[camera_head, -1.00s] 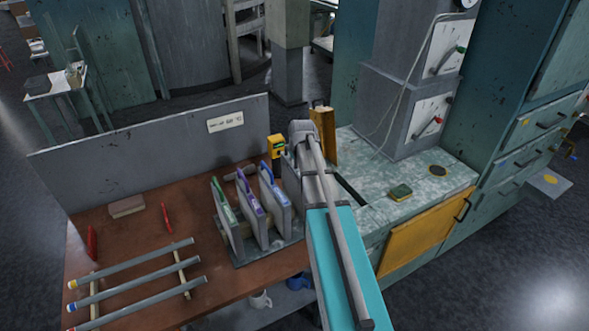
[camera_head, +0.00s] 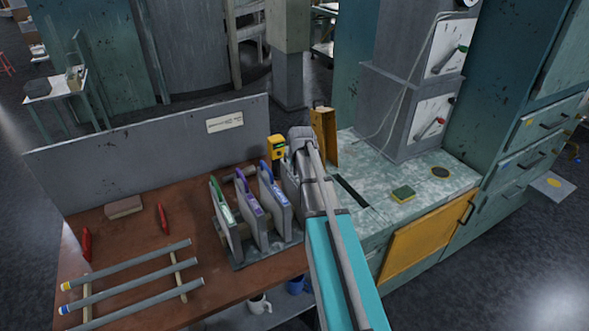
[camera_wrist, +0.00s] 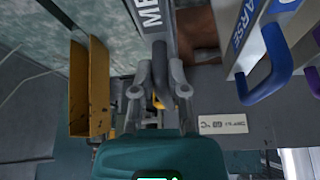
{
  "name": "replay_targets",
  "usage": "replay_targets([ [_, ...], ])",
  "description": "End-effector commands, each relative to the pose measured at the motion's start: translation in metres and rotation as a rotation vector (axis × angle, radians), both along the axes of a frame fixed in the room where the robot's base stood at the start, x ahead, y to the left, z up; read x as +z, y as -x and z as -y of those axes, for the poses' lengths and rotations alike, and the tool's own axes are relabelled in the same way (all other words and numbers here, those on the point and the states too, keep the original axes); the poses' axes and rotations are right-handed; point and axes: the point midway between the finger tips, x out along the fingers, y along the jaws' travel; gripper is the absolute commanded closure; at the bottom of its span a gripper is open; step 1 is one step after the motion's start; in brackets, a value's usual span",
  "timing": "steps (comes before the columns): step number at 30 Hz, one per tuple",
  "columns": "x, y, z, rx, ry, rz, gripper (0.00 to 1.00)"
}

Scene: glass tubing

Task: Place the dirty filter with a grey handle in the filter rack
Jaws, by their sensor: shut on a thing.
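The filter with a grey handle (camera_wrist: 160,68) is in my gripper (camera_wrist: 158,85), its handle between the fingers in the wrist view. In the head view the grey plate (camera_head: 291,187) of this filter hangs upright at the right end of the filter rack (camera_head: 262,257), mostly hidden by my arm. I cannot tell whether its lower edge is seated in the rack. Filters with green (camera_head: 226,222), purple (camera_head: 251,215) and blue (camera_head: 276,208) handles stand in the rack to its left. The blue-handled filter also shows close by in the wrist view (camera_wrist: 247,42).
A yellow open holder (camera_head: 323,137) and a small yellow device (camera_head: 277,147) stand behind my gripper. Several tubes (camera_head: 130,270) lie on the brown bench at left.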

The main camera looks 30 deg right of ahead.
Motion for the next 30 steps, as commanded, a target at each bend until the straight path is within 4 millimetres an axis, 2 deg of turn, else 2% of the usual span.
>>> replay_targets([
  [5, -0.0033, 0.0, 0.0003, 0.0, 0.0, 0.001, 1.0],
  [6, -0.0025, 0.0001, 0.0003, 0.0, 0.0, 0.0, 0.75],
  [11, -0.0022, 0.0002, 0.0004, -0.001, 0.0, 0.0, 0.46],
  [23, -0.0016, 0.0002, 0.0008, -0.001, 0.0, 0.0, 0.46],
  [30, 0.0059, 0.0022, 0.0004, -0.001, 0.0, 0.0, 0.46],
])
